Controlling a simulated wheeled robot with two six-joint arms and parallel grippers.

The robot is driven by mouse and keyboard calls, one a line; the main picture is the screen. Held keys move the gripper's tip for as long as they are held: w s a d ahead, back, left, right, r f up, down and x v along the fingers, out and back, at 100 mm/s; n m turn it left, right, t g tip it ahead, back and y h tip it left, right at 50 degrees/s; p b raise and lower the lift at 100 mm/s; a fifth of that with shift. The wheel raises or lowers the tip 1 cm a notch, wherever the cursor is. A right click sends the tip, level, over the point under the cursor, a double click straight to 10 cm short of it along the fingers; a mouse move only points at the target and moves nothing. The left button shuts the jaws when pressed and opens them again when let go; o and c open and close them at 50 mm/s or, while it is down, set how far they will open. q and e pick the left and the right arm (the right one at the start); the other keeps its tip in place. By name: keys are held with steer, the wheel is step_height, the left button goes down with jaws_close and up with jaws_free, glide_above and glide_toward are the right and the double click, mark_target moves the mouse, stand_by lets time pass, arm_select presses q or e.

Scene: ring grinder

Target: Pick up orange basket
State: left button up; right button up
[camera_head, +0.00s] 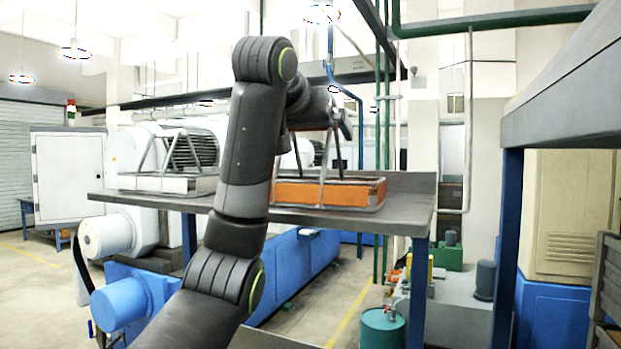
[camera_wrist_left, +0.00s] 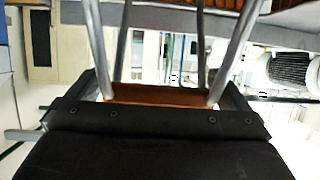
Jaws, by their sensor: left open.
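The orange basket (camera_head: 327,193) stands on a grey table (camera_head: 408,203), with an orange side panel and metal bars rising to a handle. My left gripper (camera_head: 340,120) is at the height of that handle, above the basket, and my left arm covers the basket's left part. In the left wrist view, the open left gripper (camera_wrist_left: 165,88) has its fingers at either side of the brownish-orange handle bar (camera_wrist_left: 160,96). Metal bars run from the handle towards the top of that picture. Whether the fingers touch the handle cannot be told. My right gripper is not in view.
A second basket with pale sides (camera_head: 160,183) stands on the same table, left of my arm. A dark raised surface on blue legs (camera_head: 510,230) is at the right. A green drum (camera_head: 382,328) stands on the floor below the table's right end.

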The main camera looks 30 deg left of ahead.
arm_select(q)
steer(key=shift+w+f, duration=0.1)
steer(key=c, duration=1.3)
steer(key=shift+c, duration=0.5)
steer(key=shift+r, duration=0.2)
